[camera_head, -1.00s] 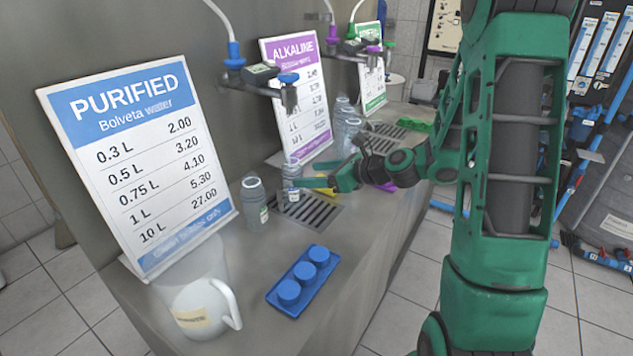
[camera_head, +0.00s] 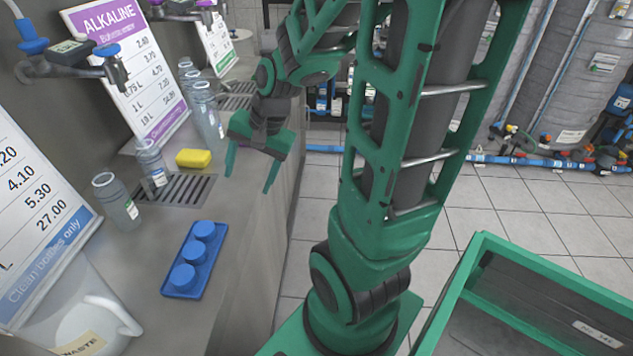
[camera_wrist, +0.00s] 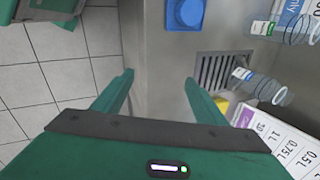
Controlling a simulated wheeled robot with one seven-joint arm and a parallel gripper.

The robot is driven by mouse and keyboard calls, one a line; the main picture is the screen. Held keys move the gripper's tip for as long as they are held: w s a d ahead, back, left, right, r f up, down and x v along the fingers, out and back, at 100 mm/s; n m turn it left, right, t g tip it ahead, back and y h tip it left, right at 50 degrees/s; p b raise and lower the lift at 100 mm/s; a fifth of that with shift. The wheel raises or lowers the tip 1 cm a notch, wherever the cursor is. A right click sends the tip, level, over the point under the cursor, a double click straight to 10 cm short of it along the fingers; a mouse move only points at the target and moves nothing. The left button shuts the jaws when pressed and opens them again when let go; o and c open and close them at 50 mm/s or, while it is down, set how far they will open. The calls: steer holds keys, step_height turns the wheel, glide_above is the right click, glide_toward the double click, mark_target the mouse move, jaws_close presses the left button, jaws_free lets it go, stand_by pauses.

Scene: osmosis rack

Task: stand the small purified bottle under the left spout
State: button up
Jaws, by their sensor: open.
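A small clear bottle with a blue-and-white label (camera_head: 153,165) stands upright on the drain grate (camera_head: 184,190), below the left spout (camera_head: 116,72). Its exact alignment with the nozzle is hard to tell. It also shows in the wrist view (camera_wrist: 262,86) at the grate. A second clear bottle with a green-and-white label (camera_head: 117,202) stands left of the grate, and it also shows in the wrist view (camera_wrist: 290,31). My gripper (camera_head: 250,172) is open and empty, to the right of the bottles, near the counter's front edge. Both fingers show apart in the wrist view (camera_wrist: 159,80).
A yellow sponge (camera_head: 194,158) lies beside the grate. A blue block with three round caps (camera_head: 195,262) lies nearer on the counter, by a white waste jug (camera_head: 85,320). Several larger bottles (camera_head: 206,115) stand farther back. A green-rimmed bin (camera_head: 463,285) is at lower right.

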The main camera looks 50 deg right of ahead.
steer(key=s+d+r+n+g+h, duration=0.1)
steer(key=s+d+r+n+g, duration=0.1)
steer(key=s, duration=0.6)
steer(key=s+d+r+n+g, duration=0.1)
steer(key=s+n, duration=0.3)
steer(key=s, duration=0.5)
steer(key=shift+s+d+r+g+h, duration=0.3)
steer(key=shift+d+r+g+h, duration=0.1)
steer(key=shift+d+r, duration=0.2)
steer(key=shift+w+f, duration=0.2)
steer(key=shift+w, duration=0.5)
steer(key=shift+c, duration=0.3)
